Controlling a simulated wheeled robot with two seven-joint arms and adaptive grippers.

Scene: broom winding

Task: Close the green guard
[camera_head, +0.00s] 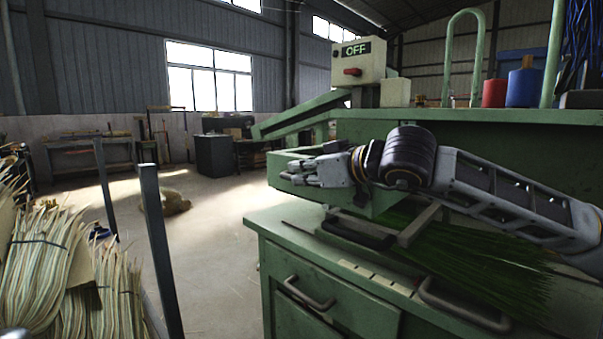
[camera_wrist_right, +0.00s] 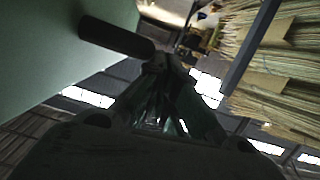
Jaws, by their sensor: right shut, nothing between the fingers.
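The green guard (camera_head: 300,115) is a flat green panel at the machine's left side in the head view. It slants, with its left end lower, and stands apart above the green machine frame (camera_head: 285,157). My right gripper (camera_head: 288,174) is shut and empty, beside the front of that frame and below the guard. In the right wrist view its fingers (camera_wrist_right: 162,66) come together near a dark cylindrical handle (camera_wrist_right: 115,36). A plain green surface (camera_wrist_right: 45,60) fills the left there; I cannot tell if it is the guard.
A green cabinet (camera_head: 330,310) with metal handles stands under the machine. Green bristles (camera_head: 470,270) lie on its top below my right arm. An OFF switch box (camera_head: 358,62) is above the guard. Dark posts (camera_head: 160,250) and straw bundles (camera_head: 40,260) stand at left. Open floor (camera_head: 210,220) lies between.

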